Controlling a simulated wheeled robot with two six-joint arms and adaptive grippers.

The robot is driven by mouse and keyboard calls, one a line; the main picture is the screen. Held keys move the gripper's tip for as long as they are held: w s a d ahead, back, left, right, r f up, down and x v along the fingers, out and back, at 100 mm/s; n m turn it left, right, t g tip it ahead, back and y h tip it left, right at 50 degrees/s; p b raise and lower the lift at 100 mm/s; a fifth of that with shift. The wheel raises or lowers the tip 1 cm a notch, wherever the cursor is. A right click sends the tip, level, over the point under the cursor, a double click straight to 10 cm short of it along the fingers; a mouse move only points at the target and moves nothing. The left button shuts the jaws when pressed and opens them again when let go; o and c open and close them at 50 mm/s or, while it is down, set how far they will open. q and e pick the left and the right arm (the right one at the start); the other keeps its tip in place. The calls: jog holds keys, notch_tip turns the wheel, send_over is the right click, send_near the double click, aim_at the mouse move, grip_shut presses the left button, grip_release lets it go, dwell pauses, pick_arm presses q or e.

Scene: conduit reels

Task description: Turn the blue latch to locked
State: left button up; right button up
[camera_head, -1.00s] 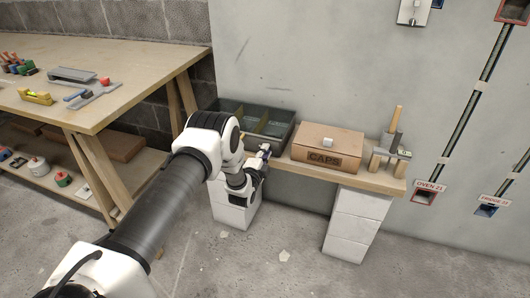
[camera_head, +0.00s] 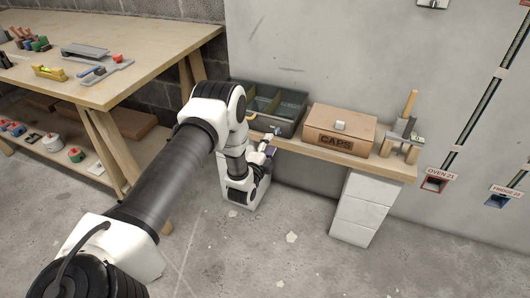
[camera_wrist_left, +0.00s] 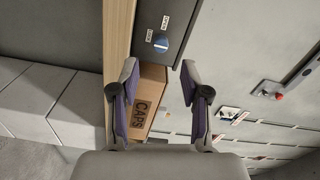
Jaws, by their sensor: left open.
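The blue latch (camera_wrist_left: 160,43) is a round blue knob with a pale bar across it. It sits on the front face of the dark grey bin (camera_wrist_left: 175,12), with two small white labels beside it that are too small to read surely. In the wrist view it lies just beyond and between the fingertips of my left gripper (camera_wrist_left: 160,76), which is open and empty, apart from the latch. In the head view my left gripper (camera_head: 268,146) is at the front of the divided bin (camera_head: 291,127); the latch is hard to make out there. My right gripper is not in view.
A cardboard CAPS box (camera_head: 318,140) stands right of the bin on a wooden shelf (camera_head: 385,167), with a wooden and metal tool (camera_head: 402,138) farther right. White blocks (camera_head: 361,210) support the shelf. A workbench (camera_head: 130,80) with tools stands left. The floor in front is mostly clear.

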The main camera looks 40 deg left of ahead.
pick_arm(q)
jog(key=v, duration=0.5)
